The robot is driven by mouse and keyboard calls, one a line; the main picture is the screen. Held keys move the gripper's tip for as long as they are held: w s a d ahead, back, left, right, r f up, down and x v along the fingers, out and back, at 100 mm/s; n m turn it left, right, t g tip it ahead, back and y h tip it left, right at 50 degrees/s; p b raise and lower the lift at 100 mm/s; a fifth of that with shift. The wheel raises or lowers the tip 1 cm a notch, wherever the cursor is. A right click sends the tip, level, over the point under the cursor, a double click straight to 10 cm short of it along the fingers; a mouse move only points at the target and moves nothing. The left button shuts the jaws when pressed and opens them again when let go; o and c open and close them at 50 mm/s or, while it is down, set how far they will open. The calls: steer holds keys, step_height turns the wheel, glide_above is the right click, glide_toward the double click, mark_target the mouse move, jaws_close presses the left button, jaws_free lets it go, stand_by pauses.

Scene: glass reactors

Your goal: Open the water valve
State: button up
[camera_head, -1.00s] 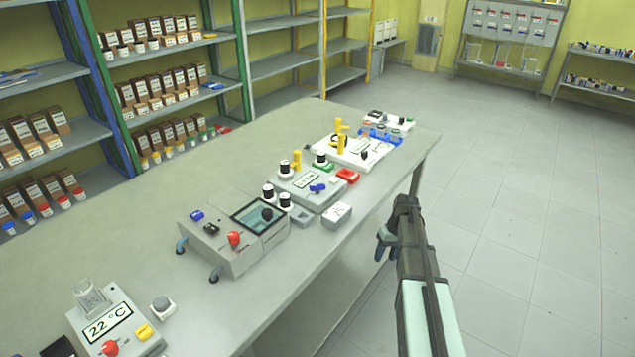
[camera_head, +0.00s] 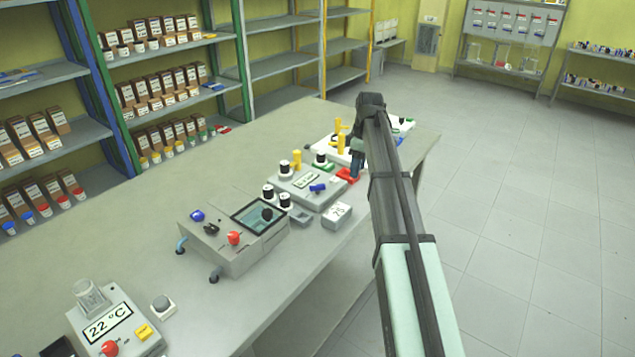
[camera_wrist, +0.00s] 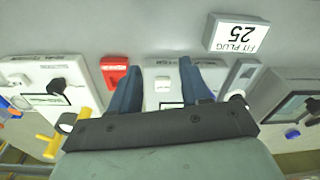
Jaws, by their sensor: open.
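I cannot tell for certain which part is the water valve; no readable label names it. A small blue handle (camera_head: 317,188) sits on a grey box (camera_head: 300,196) with a display, in the middle of the bench. Yellow upright handles (camera_head: 341,143) stand on and near the boxes further back; one yellow handle also shows in the wrist view (camera_wrist: 50,145). My gripper (camera_wrist: 158,68) is open and empty, its blue fingers spread above a box with a white panel. In the head view my gripper (camera_head: 357,160) hangs over the bench near the red tray (camera_head: 347,175).
A grey device with a screen (camera_head: 225,240) and a red knob stands nearer. A white "25" block (camera_head: 337,215) lies near the bench edge. The red tray also shows in the wrist view (camera_wrist: 114,72).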

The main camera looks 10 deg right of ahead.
mark_target(318, 185)
steer(key=a+r+n+h, duration=0.1)
steer(key=a+r+n, duration=0.5)
steer(key=a+r, duration=0.5)
steer(key=f, duration=0.5)
steer(key=a+f, duration=0.1)
steer(key=f, duration=0.9)
steer(key=shift+s+a+f, duration=0.25)
steer(key=shift+a, duration=0.05)
jaws_close()
